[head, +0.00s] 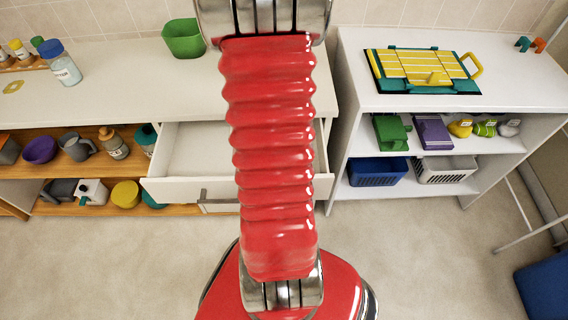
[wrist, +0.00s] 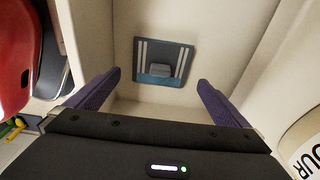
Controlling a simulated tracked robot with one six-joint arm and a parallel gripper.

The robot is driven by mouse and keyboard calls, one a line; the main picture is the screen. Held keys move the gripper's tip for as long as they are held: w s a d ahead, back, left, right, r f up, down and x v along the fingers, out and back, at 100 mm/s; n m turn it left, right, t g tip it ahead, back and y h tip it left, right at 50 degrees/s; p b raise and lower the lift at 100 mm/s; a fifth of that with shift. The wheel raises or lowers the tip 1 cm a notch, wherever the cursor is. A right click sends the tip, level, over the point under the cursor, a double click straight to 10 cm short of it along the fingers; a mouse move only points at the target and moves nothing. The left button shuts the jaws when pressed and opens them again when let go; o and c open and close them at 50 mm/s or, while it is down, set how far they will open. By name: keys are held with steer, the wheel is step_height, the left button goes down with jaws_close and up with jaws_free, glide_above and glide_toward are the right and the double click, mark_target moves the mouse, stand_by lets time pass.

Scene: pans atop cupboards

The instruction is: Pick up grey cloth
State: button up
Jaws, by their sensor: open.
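A flat, square, folded blue-grey cloth (wrist: 165,62) with pale stripes and a small grey patch lies on the floor of a white drawer in the wrist view. My gripper (wrist: 159,82) is open and empty, its two purple fingers apart on either side of the cloth in the picture. No contact with the cloth shows. In the head view the open white drawer (head: 183,150) is partly covered by my red arm. My gripper and the cloth are hidden there.
White drawer walls (wrist: 235,45) rise around the cloth. A labelled jar (wrist: 304,145) shows at the lower right of the wrist view. In the head view a green container (head: 184,38) stands on the left counter, and a yellow-and-green rack (head: 420,68) lies on the right unit.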

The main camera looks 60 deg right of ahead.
steer(key=shift+s+f, duration=0.1)
steer(key=shift+f, duration=0.85)
steer(key=shift+s+d+f, duration=0.15)
steer(key=shift+f, duration=1.15)
steer(key=shift+s+d+f, duration=0.15)
steer(key=shift+f, duration=1.15)
steer(key=c, duration=0.7)
